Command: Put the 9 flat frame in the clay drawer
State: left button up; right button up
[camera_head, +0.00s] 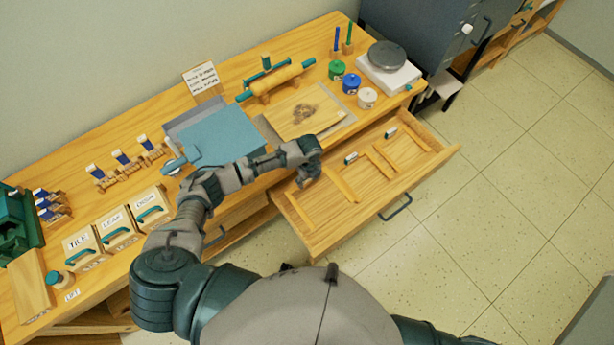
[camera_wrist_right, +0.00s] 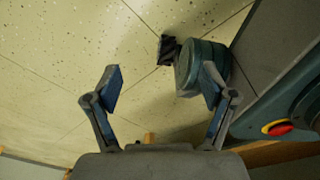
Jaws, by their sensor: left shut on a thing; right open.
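The open drawer (camera_head: 330,232) is pulled out from the workbench, with wooden dividers (camera_head: 380,165) inside. My left gripper (camera_head: 308,172) is over the drawer's left end, near the bench edge. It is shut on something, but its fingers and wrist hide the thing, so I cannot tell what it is. Two small white-and-dark pieces lie in the drawer, one near the middle (camera_head: 351,158) and one farther right (camera_head: 390,132). I cannot make out a 9 flat frame. My right gripper (camera_wrist_right: 161,82) is open and empty above the speckled floor in the right wrist view.
On the bench (camera_head: 130,130) are a blue slab (camera_head: 215,135), a clay board (camera_head: 305,112), a rolling pin (camera_head: 276,77), paint jars (camera_head: 351,83), a scale (camera_head: 388,70) and labelled boxes (camera_head: 118,226). A drawer handle (camera_head: 395,207) sticks out in front. The floor (camera_head: 480,200) at right is clear.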

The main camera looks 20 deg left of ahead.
aim_at(308, 182)
pick_arm(q)
jog(key=shift+f, duration=0.35)
notch_tip(308, 182, down, 3)
jog(key=b, duration=0.3)
jog(key=shift+a+f, duration=0.1)
jog(key=shift+a, duration=0.05)
jog(key=shift+f+b, duration=0.3)
jog(key=shift+b, duration=0.25)
jog(key=shift+a+f, duration=0.1)
jog(key=shift+f, duration=0.55)
pick_arm(e)
jog(key=w+a+r, duration=0.2)
jog(key=w+r, duration=0.2)
jog(key=w, duration=0.6)
jog(key=shift+w+a+r+t, duration=0.15)
jog(key=shift+w+a+t, duration=0.15)
jog(key=shift+w+a, duration=0.1)
jog(key=shift+d, duration=0.1)
pick_arm(q)
jog(key=o, duration=1.3)
jog(key=shift+c, duration=0.2)
jog(key=shift+r, duration=0.15)
